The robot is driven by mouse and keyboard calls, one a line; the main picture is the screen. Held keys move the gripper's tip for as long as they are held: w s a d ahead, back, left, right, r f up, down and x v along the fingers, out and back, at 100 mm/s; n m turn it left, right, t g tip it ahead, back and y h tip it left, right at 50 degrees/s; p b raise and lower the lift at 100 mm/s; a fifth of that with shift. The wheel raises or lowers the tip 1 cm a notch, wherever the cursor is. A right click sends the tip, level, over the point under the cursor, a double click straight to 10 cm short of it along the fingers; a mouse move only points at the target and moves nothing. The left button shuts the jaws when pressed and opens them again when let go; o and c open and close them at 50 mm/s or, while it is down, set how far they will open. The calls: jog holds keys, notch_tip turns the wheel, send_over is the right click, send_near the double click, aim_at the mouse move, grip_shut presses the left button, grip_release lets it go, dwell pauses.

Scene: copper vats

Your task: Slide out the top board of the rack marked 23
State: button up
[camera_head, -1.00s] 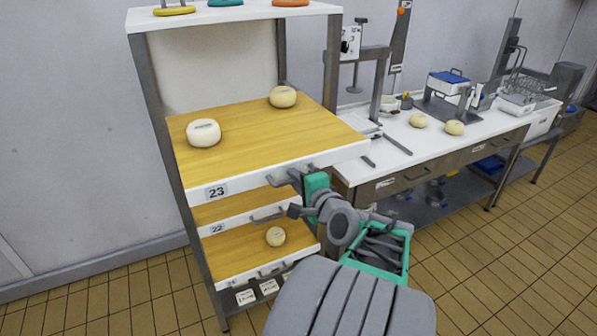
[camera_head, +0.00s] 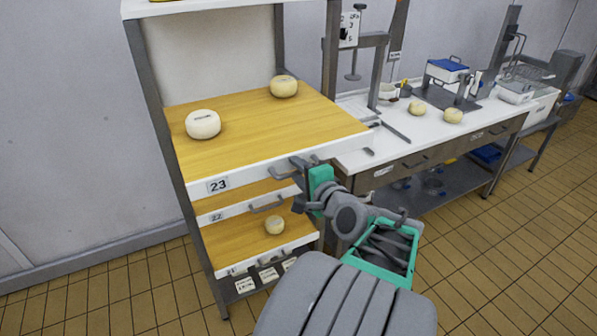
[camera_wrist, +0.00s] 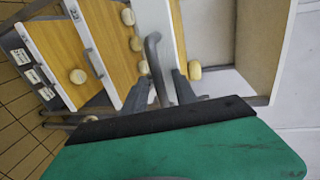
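The rack has a top board (camera_head: 265,125) marked 23, with a yellow wooden top and a white front. A pale cheese (camera_head: 203,125) sits at its left and another cheese (camera_head: 284,86) at its back. A grey handle is on its front; the handle (camera_wrist: 153,55) also shows in the wrist view. My gripper (camera_head: 305,172) is at this handle, at the right part of the front. The board's front overlaps the rack's right post.
Below are board 22 (camera_head: 243,209) and board 21 (camera_head: 250,262), with a cheese (camera_head: 274,225) on the latter. A white worktable (camera_head: 440,125) with cheeses and tools stands close on the right. Tiled floor (camera_head: 490,270) is clear at the front right.

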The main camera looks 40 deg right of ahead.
jog(key=b+v, duration=0.1)
jog(key=v, duration=0.6)
jog(key=shift+s, duration=0.35)
